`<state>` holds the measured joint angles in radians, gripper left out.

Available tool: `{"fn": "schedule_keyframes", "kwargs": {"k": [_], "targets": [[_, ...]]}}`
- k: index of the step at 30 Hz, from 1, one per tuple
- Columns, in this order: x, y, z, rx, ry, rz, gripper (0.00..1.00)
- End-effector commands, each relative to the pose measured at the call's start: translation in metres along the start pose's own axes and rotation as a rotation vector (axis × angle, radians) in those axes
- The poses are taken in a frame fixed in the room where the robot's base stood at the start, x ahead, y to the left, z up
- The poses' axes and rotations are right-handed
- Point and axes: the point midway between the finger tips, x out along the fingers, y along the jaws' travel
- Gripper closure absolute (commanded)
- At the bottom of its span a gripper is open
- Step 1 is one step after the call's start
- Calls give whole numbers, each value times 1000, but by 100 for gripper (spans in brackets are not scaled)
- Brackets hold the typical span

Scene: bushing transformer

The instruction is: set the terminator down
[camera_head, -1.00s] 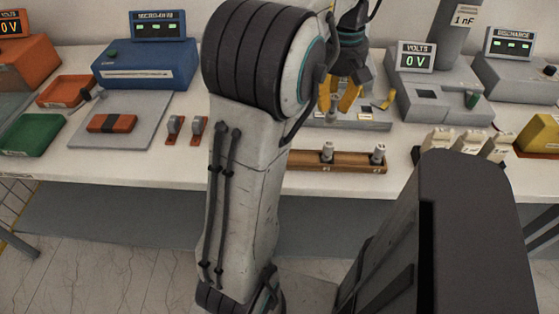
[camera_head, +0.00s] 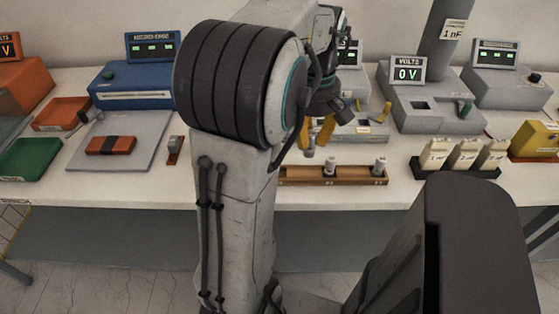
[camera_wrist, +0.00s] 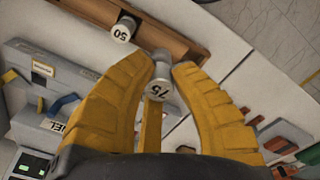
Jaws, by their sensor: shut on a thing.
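My gripper (camera_head: 316,134) has yellow fingers and hangs above the left end of the wooden rack (camera_head: 352,182). In the wrist view, my gripper (camera_wrist: 162,70) is shut on a small grey terminator (camera_wrist: 159,88) with a round white end marked 75. The wooden rack also shows in the wrist view (camera_wrist: 172,35), close beyond the fingertips. Another terminator (camera_wrist: 124,30), marked 50, stands in it. In the head view, two terminators stand in the rack, one near the middle (camera_head: 330,167) and one at the right (camera_head: 380,167). I cannot tell whether the held terminator touches the rack.
Behind the rack is a grey instrument (camera_head: 365,127). To the right stand several cream blocks (camera_head: 465,154) in a dark holder and a grey device reading 0 V (camera_head: 425,105). To the left lies a grey plate (camera_head: 135,128) with an orange block. The bench front edge is near.

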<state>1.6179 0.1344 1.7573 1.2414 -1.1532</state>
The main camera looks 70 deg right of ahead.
Motion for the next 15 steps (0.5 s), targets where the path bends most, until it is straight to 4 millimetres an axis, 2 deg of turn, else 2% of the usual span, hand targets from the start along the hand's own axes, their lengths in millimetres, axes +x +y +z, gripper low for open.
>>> {"fn": "schedule_keyframes", "kwargs": {"k": [6,15], "targets": [[21,-27,-30,-4,-1,-4,100],[38,-43,-49,1,0,-4,100]]}}
